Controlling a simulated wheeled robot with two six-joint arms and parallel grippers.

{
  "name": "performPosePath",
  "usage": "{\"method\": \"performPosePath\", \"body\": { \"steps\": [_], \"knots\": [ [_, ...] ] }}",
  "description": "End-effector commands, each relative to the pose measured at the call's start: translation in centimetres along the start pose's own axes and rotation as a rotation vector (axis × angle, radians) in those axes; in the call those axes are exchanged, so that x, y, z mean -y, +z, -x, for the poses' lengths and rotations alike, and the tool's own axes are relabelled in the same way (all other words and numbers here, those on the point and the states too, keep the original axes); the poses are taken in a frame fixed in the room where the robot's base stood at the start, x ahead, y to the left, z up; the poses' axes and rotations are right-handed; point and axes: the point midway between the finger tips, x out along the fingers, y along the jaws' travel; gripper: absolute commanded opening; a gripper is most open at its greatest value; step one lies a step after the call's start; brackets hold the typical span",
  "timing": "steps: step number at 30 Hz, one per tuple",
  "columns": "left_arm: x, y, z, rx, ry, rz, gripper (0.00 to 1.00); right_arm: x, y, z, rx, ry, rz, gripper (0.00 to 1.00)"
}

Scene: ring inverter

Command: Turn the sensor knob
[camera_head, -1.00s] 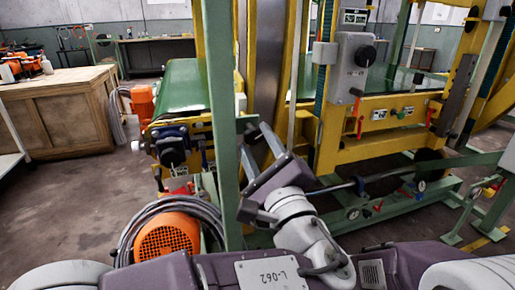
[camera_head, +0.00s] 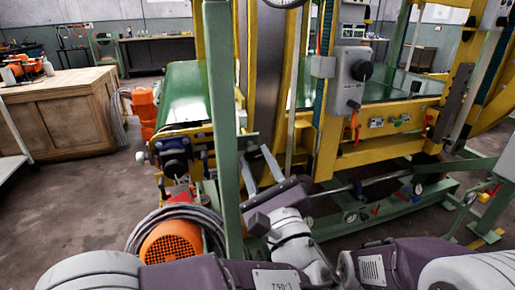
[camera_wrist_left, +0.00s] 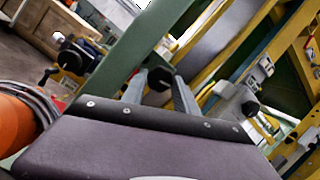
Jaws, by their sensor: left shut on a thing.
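My left gripper (camera_head: 258,150) is beside the green upright post (camera_head: 221,120). In the left wrist view, its two grey fingers (camera_wrist_left: 160,82) have a black round knob (camera_wrist_left: 158,76) between their tips, and the gripper is shut on it. In the head view the held knob is hard to make out near a dark bracket by the post. Another black knob (camera_head: 362,70) is on a grey box (camera_head: 350,95) to the right. A third dark knob (camera_head: 175,166) is on a blue unit at the left. No label shows which is the sensor's. My right gripper is out of view.
A green conveyor belt (camera_head: 186,95) and yellow frame (camera_head: 340,160) stand beyond the post. An orange motor (camera_head: 172,243) with coiled hose is low at the left. A wooden cabinet (camera_head: 70,118) stands at far left. Open floor lies left of the motor.

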Motion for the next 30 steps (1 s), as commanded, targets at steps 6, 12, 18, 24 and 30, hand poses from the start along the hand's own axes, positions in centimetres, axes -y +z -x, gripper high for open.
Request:
{"method": "performPosePath", "body": {
  "steps": [6,12,18,24,30],
  "knots": [
    [0.3,0.6,-0.2,-0.004,-0.007,-0.209,0.0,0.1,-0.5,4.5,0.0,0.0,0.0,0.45],
    [0.3,0.5,-0.2,-0.004,-0.013,-0.374,0.0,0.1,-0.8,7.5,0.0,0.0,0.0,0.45],
    [0.2,0.4,-0.1,-0.004,-0.018,-0.502,0.0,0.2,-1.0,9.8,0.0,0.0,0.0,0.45],
    [0.0,0.2,-0.1,-0.003,-0.02,-0.585,0.0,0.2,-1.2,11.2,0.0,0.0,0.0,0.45],
    [-0.1,0.0,0.0,-0.004,-0.021,-0.624,0.0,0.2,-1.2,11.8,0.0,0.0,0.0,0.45]
  ]
}}
